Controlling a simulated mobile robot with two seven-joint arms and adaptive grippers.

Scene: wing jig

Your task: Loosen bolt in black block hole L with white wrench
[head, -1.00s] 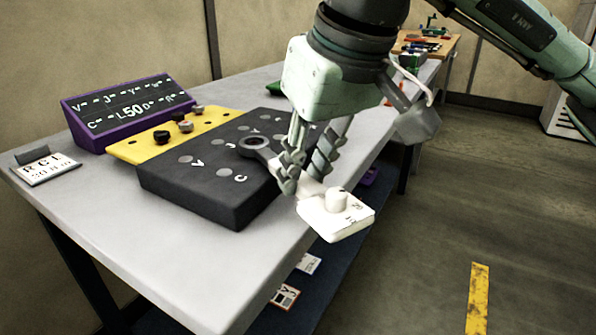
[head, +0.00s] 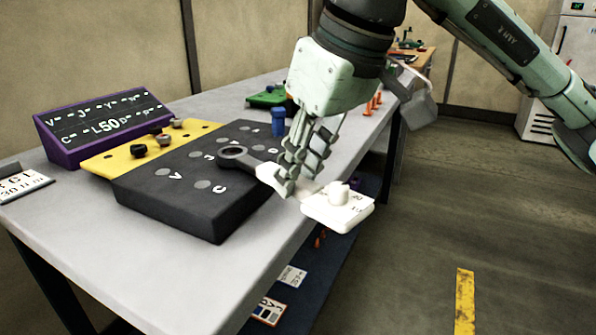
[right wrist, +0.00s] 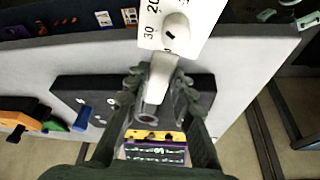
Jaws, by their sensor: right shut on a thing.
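The black block (head: 190,205) lies on the grey table, with lettered round spots on top; V, C and J are readable. My right gripper (head: 298,172) is shut on the white wrench (head: 338,207), just past the block's right edge. The wrench's dark ring end (head: 233,152) sits over the block's top, and its white dial end hangs out beyond the table edge. The ring hides the spot beneath it, so I cannot read an L or see the bolt. In the right wrist view the white wrench (right wrist: 163,70) runs between the fingers. My left gripper is not in view.
A yellow plate (head: 108,160) with dark and grey knobs lies behind the block. A blue piece (head: 278,121) and a green part (head: 265,98) stand beyond. The floor at right is clear.

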